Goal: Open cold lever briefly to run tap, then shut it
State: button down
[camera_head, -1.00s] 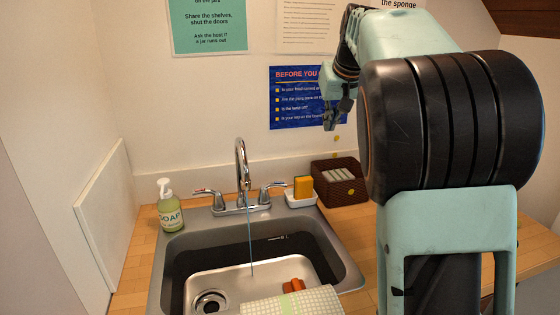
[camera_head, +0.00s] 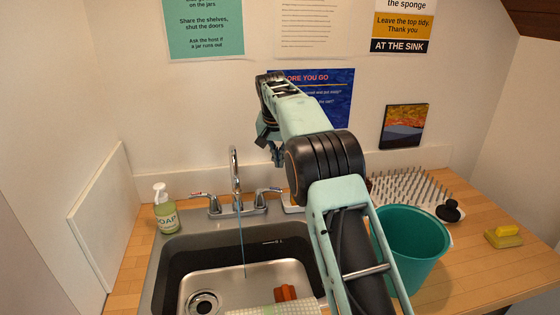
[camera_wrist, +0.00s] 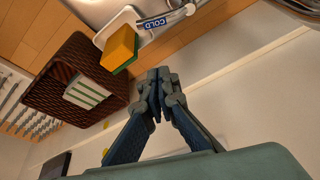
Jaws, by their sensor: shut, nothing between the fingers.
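The chrome tap (camera_head: 235,172) stands at the back of the sink, with a thin blue stream of water (camera_head: 241,240) falling from its spout. The cold lever (camera_head: 268,191) is right of the spout; its "COLD" label shows in the wrist view (camera_wrist: 166,20). The other lever (camera_head: 200,195), with a red mark, is on the left. My gripper (camera_head: 278,160) is shut and empty, above the cold lever and slightly right of it. In the wrist view my shut fingertips (camera_wrist: 158,76) are apart from the lever.
A yellow-green sponge (camera_wrist: 119,48) and brown basket (camera_wrist: 78,80) are close to my gripper. The soap bottle (camera_head: 166,212) stands left of the sink (camera_head: 160,262). A teal bucket (camera_head: 412,250), drying rack (camera_head: 405,187) and yellow sponge (camera_head: 504,236) occupy the right counter.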

jog(key=x, duration=0.7)
jog(key=shift+p, duration=0.35)
jog(key=shift+s+a+f, duration=0.15)
jog(key=shift+s+f, duration=0.05)
jog(key=shift+s, duration=0.75)
jog(key=shift+s+a+f, duration=0.15)
jog(key=shift+s+a, duration=0.05)
jog(key=shift+s, duration=0.75)
